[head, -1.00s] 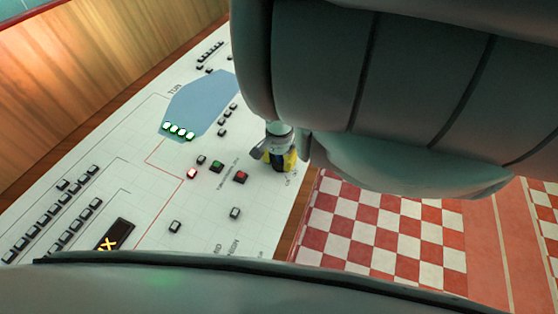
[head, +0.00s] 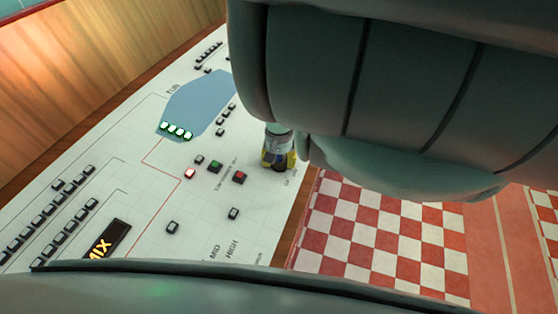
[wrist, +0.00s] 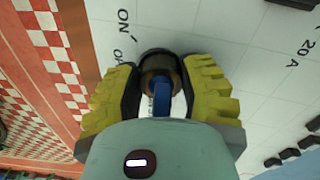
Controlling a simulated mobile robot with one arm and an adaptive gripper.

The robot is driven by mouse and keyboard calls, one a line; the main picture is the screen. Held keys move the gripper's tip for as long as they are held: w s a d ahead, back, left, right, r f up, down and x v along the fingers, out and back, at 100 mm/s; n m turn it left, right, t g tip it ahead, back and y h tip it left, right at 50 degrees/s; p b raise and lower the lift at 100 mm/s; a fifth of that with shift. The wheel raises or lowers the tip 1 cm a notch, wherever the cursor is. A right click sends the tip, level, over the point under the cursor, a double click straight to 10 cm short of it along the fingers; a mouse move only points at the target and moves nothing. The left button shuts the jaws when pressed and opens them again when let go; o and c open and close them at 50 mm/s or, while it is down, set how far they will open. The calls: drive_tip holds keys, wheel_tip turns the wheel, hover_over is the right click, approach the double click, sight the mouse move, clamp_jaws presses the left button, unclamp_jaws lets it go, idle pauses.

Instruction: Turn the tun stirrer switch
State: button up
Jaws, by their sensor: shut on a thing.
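The tun stirrer switch (wrist: 161,92) is a round dark knob with a blue grip bar, set in the white panel; it shows between my fingers in the wrist view. My gripper (wrist: 160,98) has yellow ridged fingers and is shut on the switch. The letters "ON" and part of another label are printed on the panel beside it. In the head view, my gripper (head: 279,158) is down at the panel's right edge, where it hides most of the switch.
The white control panel (head: 140,210) carries a blue tun shape (head: 197,103), several small buttons, red and green buttons, and a display (head: 106,241) with orange letters. Wood panelling (head: 100,80) lies behind. A red and white checkered floor (head: 380,230) lies to the right.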

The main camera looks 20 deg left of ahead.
idle(0.6)
drive_tip(key=o, duration=1.2)
drive_tip(key=shift+w+a+r, duration=0.1)
drive_tip(key=shift+r, duration=0.5)
wheel_tip(320, 180, up, 10)
drive_tip(key=shift+f, duration=0.1)
drive_tip(key=shift+r, duration=0.5)
